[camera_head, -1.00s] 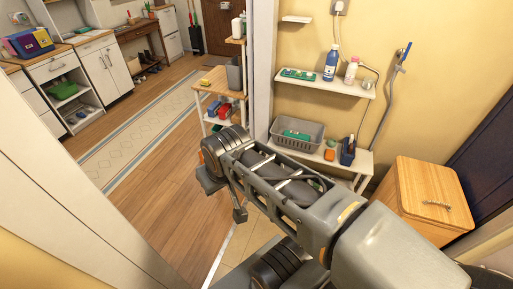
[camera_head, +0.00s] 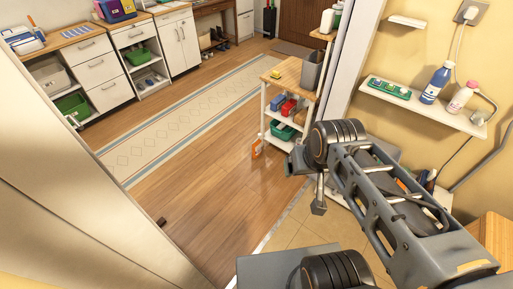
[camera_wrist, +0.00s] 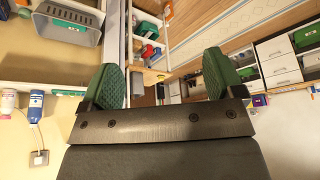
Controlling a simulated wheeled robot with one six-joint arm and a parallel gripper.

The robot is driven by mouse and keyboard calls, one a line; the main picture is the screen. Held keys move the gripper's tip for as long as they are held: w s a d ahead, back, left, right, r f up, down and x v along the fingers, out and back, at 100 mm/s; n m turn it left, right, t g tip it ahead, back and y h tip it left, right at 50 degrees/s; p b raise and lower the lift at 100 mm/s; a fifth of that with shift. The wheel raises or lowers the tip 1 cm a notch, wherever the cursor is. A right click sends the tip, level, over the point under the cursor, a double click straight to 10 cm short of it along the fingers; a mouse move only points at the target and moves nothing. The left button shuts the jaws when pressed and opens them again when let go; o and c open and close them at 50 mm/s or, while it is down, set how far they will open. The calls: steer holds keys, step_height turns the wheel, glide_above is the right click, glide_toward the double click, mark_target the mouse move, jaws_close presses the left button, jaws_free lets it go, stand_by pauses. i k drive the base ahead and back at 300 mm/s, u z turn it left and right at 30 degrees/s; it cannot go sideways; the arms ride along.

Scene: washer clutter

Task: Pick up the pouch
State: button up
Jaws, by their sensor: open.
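I cannot single out the pouch with certainty. An orange and white item (camera_head: 257,147), too small to make out, is at the foot of the wooden-topped cart in the head view. A flat green packet (camera_head: 389,90) lies on the white wall shelf at the right. In the wrist view my gripper (camera_wrist: 163,78) has its two green-padded fingers wide apart. Nothing is between the pads, and they touch nothing visible.
The cart (camera_head: 284,72) holds red, blue and green items on its lower shelves. The wall shelf (camera_head: 425,105) also bears a blue bottle (camera_head: 436,84) and a pink-capped bottle (camera_head: 462,97). White cabinets (camera_head: 105,78) line the far wall. Wooden floor (camera_head: 205,180) lies clear ahead.

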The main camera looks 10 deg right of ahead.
mark_target(256, 150)
steer(key=z, duration=0.15)
steer(key=i, duration=1.15)
steer(key=u, duration=0.55)
steer(key=i, duration=1.5)
steer(key=u, duration=0.6)
